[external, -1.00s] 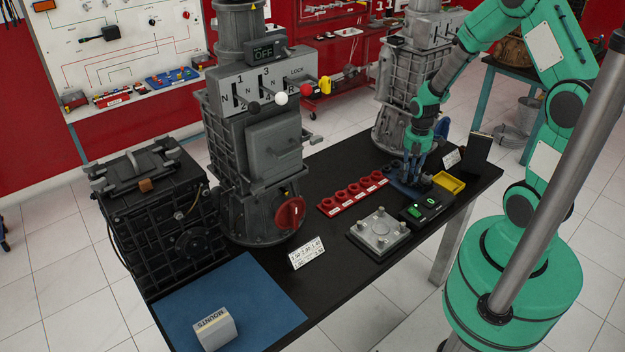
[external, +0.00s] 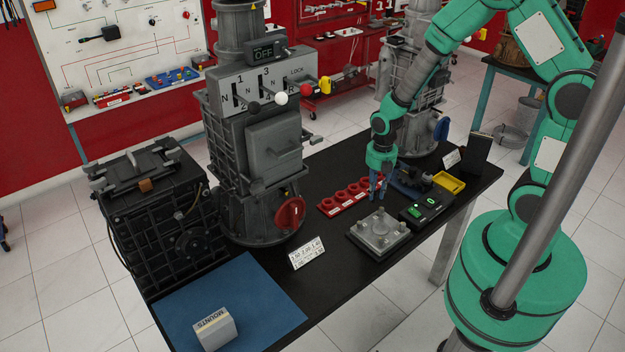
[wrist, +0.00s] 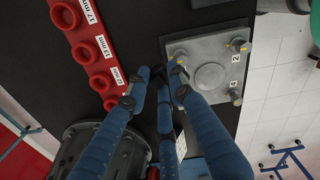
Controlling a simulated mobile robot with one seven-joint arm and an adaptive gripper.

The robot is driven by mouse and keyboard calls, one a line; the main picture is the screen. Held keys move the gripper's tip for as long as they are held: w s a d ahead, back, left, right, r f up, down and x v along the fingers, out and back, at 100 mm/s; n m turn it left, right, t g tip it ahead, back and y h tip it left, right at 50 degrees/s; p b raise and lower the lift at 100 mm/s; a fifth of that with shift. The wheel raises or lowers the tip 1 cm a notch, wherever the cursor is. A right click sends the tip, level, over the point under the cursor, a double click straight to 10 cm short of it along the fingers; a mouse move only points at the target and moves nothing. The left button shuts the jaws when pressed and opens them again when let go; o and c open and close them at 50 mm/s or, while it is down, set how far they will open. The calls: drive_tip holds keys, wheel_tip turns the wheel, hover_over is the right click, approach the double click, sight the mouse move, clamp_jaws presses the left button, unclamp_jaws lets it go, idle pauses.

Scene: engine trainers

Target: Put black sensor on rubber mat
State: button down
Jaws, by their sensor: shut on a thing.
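My gripper (external: 378,190) hangs fingers down over the black bench, between the red socket rack and the grey metal plate. In the wrist view, its blue fingers (wrist: 160,82) are closed in around a small dark thing (wrist: 164,115), which looks like the black sensor. The fingers and the black bench behind make its outline hard to see. The blue rubber mat (external: 255,290) lies flat at the bench's near left end, well away from my gripper.
A white block marked MOUNTS (external: 215,328) sits on the mat. The red rack (external: 350,196), grey bolted plate (external: 379,235), white number card (external: 307,253) and tall grey gearbox (external: 262,150) stand nearby.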

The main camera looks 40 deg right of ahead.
drive_tip(key=s+a+n, duration=0.2)
drive_tip(key=a+n, duration=0.2)
drive_tip(key=a, duration=1.1)
drive_tip(key=s+a+f+n+b, duration=0.1)
drive_tip(key=a+n, duration=0.3)
drive_tip(key=a, duration=1.1)
drive_tip(key=s+a+f+n+b, duration=0.1)
drive_tip(key=a+n, duration=0.3)
drive_tip(key=a, duration=1.1)
drive_tip(key=shift+s+a, duration=0.4)
drive_tip(key=shift+s, duration=0.5)
drive_tip(key=b, duration=0.3)
hover_over(229, 291)
drive_tip(key=shift+d+f, duration=0.1)
drive_tip(key=shift+f, duration=0.65)
drive_tip(key=shift+f, duration=1.75)
